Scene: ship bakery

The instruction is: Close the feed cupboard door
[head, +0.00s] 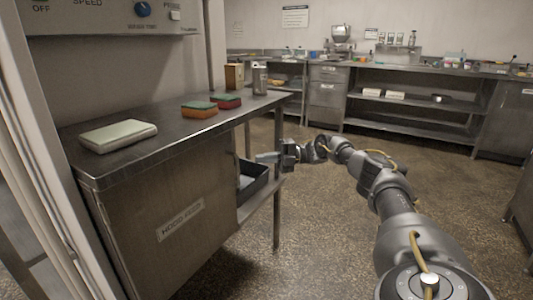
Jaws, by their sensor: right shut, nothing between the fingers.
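A steel-topped bench (150,160) stands at the left. Under its near end is a brownish cupboard front (150,255) with a white label (180,220) that I cannot read surely. This looks like the feed cupboard door, roughly in line with the bench edge; I cannot tell whether a gap is left. My right gripper (262,158) is shut and empty. It points left at the bench's open shelf part, beyond the labelled front and apart from it. My left gripper is out of view.
A dark crate (252,182) sits on the bench's lower shelf (262,200), close to my right gripper. A bench leg (277,215) stands near it. A pale scale-like box (118,135) and sponges (199,109) lie on top. The speckled floor at centre is clear.

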